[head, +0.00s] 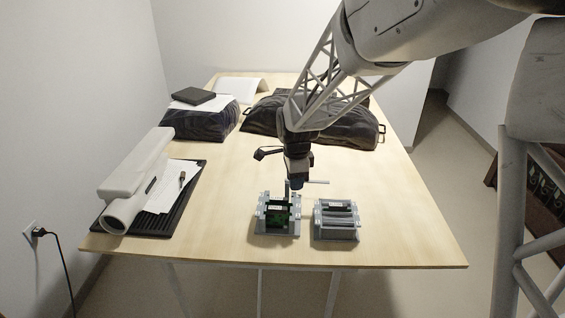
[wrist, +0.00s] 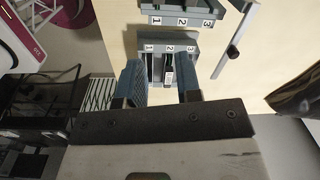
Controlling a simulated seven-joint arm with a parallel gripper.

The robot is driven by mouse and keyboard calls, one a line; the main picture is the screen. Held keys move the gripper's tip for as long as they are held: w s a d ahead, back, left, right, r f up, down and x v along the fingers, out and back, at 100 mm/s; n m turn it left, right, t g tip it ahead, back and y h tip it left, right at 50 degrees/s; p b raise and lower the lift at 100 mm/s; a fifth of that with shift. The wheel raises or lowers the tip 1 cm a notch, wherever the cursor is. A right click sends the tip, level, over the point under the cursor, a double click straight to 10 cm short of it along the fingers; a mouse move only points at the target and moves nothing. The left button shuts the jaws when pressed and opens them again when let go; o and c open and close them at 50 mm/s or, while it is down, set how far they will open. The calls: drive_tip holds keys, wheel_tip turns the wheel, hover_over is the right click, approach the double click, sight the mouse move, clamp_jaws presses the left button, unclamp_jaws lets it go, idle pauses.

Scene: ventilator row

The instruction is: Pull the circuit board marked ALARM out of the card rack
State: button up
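Two small grey card racks stand near the table's front edge in the head view. My gripper (head: 294,190) points down just behind and above the left rack. In the wrist view my gripper (wrist: 161,78) has its two blue fingers apart, with a rack (wrist: 178,38) numbered 1, 2, 3 beyond them. A dark upright board (wrist: 168,72) with a small white label shows between the fingers near slot 2. I cannot read ALARM anywhere.
A second numbered rack part (wrist: 188,9) shows at the wrist view's top. A white cylindrical device (head: 135,185) and a black tray (head: 172,205) with papers and a pen are at left. Dark bags (head: 200,122) lie at the back. The table's right side is clear.

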sight(278, 198)
drive_tip(key=w+a+f+m, duration=0.1)
drive_tip(key=f, duration=0.1)
drive_tip(key=w+a+f+m, duration=0.1)
drive_tip(key=w+a+f, duration=0.1)
drive_tip(key=w+a+f+m, duration=0.1)
drive_tip(key=a+f, duration=0.1)
drive_tip(key=shift+w+a+f, duration=0.15)
drive_tip(key=shift+w+a, duration=0.05)
drive_tip(key=shift+w, duration=0.1)
drive_tip(key=shift+f, duration=0.15)
drive_tip(key=shift+f, duration=3.75)
clamp_jaws()
drive_tip(key=shift+c, duration=2.1)
unclamp_jaws()
clamp_jaws()
